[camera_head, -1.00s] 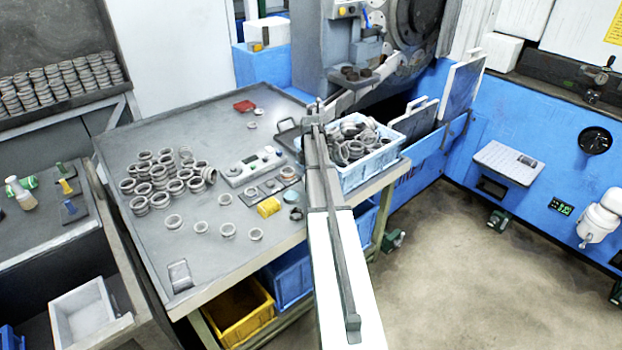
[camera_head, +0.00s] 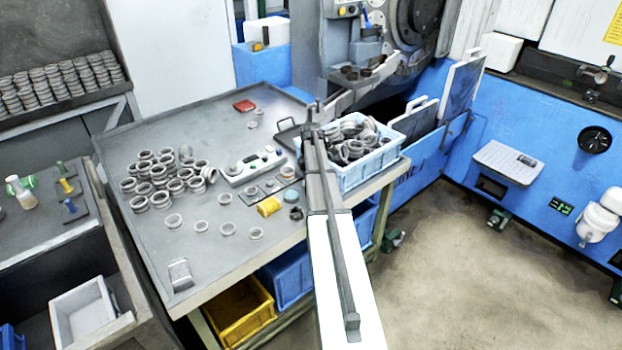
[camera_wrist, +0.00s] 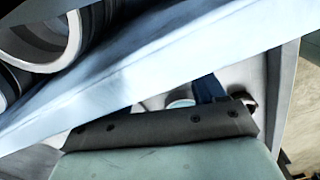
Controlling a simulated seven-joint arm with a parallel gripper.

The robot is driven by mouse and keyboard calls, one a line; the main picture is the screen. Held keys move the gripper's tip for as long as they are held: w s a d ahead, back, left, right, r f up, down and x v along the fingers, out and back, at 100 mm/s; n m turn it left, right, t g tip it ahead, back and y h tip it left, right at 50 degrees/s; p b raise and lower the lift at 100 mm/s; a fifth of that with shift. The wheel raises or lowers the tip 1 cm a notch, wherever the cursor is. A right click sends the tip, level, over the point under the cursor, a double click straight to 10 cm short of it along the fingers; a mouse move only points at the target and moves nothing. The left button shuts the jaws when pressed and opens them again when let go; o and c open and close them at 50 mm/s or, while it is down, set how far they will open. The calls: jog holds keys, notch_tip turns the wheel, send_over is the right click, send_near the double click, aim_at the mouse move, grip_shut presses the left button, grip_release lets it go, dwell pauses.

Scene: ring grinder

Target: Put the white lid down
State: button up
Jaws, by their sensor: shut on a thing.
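My arm reaches from the bottom middle of the head view to the blue bin of rings. My gripper (camera_head: 314,112) is at its far end, by the bin's left rim, small and seen nearly end-on. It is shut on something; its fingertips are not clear. The white lid cannot be made out for certain in either view. In the wrist view, a small white rounded piece (camera_wrist: 181,103) shows just beyond a dark bar with holes. I cannot tell whether it is the lid. A pale grey-green surface fills the bottom of that view.
The light blue bin (camera_head: 350,178) of metal rings stands on the grey table (camera_head: 120,230) at its right edge. Its pale rim (camera_wrist: 150,85) crosses the wrist view.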

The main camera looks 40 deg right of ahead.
jog(key=o, duration=1)
jog(key=shift+s+a+f, duration=0.15)
jog(key=shift+a+f, duration=0.05)
jog(key=shift+f, duration=0.2)
notch_tip(320, 180, up, 13)
jog(key=shift+d+r, duration=0.15)
jog(key=shift+r, duration=0.05)
jog(key=shift+w, duration=0.2)
